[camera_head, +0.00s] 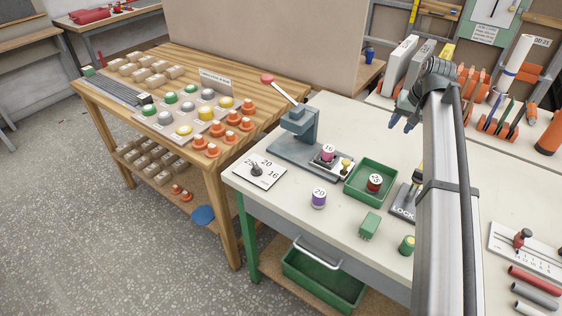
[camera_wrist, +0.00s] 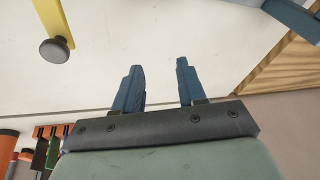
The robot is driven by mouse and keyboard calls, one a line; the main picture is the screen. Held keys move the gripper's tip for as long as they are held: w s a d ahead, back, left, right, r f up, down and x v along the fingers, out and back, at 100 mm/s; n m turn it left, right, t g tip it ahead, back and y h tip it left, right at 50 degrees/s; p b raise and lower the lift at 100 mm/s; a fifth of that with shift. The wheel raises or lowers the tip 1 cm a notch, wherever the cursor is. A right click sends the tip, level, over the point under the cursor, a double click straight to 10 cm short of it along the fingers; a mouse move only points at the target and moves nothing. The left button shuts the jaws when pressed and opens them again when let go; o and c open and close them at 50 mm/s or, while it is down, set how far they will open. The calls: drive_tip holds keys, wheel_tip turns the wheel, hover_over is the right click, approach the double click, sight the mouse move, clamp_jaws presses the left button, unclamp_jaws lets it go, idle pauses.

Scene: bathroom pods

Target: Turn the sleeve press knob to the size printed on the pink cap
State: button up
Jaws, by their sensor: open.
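The knob (camera_head: 257,170) is dark and sits on a white dial plate (camera_head: 266,183) marked 25, 20 and 16, at the table's front left corner. Its pointer is too small to read for certain. The press has a lever with a red ball (camera_head: 267,79). My gripper (camera_head: 400,120) is open and empty above the table, behind and right of the press, away from the knob. Its two blue fingers (camera_wrist: 160,85) show apart in the wrist view.
A purple cap marked 20 (camera_head: 319,198) stands in front of the press. A green block (camera_head: 369,225) and a LOCK plate (camera_head: 403,203) are nearby. A wooden table (camera_head: 180,60) with several coloured caps adjoins at left.

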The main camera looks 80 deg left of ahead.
drive_tip(key=s+a+r+n+h, duration=0.1)
drive_tip(key=s+a+n, duration=0.1)
drive_tip(key=s, duration=0.9)
drive_tip(key=s+a+n+h, duration=0.1)
drive_tip(key=s+a+n, duration=0.2)
drive_tip(key=s, duration=0.8)
drive_tip(key=n+h, duration=0.2)
drive_tip(key=n, duration=0.1)
approach(256, 166)
wheel_tip(256, 166, down, 9)
drive_tip(key=shift+s+r, duration=0.15)
clamp_jaws()
